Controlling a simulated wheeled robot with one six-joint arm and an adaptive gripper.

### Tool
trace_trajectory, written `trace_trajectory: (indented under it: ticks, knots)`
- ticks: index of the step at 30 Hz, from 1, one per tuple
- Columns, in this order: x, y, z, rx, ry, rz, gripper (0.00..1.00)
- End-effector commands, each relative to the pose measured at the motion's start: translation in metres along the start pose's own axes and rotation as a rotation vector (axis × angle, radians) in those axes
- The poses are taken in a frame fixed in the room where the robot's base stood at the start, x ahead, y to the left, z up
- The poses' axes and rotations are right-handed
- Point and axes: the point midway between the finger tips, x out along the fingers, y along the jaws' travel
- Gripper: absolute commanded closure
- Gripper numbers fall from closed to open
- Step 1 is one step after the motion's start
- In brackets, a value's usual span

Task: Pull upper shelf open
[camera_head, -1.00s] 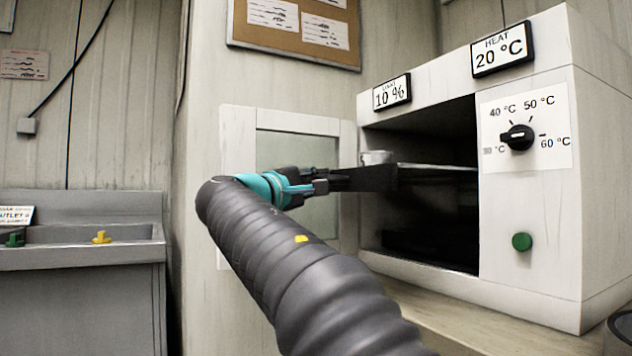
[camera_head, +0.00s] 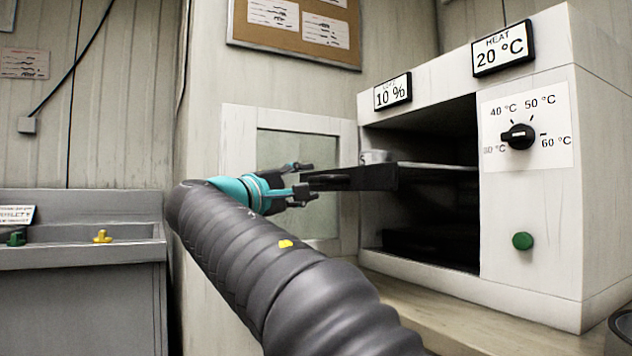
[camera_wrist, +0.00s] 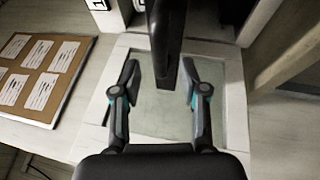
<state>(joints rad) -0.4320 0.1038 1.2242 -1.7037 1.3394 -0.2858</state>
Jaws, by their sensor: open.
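The upper shelf (camera_head: 375,178) is a dark tray sticking out of the white oven's opening, with a dark handle (camera_head: 325,182) at its outer end. The handle also shows in the wrist view (camera_wrist: 163,70), coming down from the top with its end between my fingertips. My gripper (camera_head: 305,179) is open at the handle's left end; in the wrist view a gap shows between each finger and the handle. A small metal cup (camera_head: 374,157) stands on the shelf near its front. A lower dark shelf (camera_head: 430,248) is inside the oven.
The white oven (camera_head: 530,230) stands on a counter (camera_head: 440,320), with a dial (camera_head: 518,137) and a green button (camera_head: 522,241) at right. Its open door (camera_head: 240,150) with a glass pane is behind my gripper. A grey sink (camera_head: 85,255) is at left.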

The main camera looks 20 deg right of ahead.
Motion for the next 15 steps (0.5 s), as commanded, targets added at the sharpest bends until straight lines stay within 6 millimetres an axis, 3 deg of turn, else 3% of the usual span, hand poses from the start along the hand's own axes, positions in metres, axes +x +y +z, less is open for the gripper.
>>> trace_trajectory:
  ticks: [6, 15]
  knots:
    - [-0.044, 0.000, -0.001, 0.001, 0.004, 0.001, 0.57]
    - [-0.073, 0.000, 0.000, 0.000, 0.001, 0.000, 0.57]
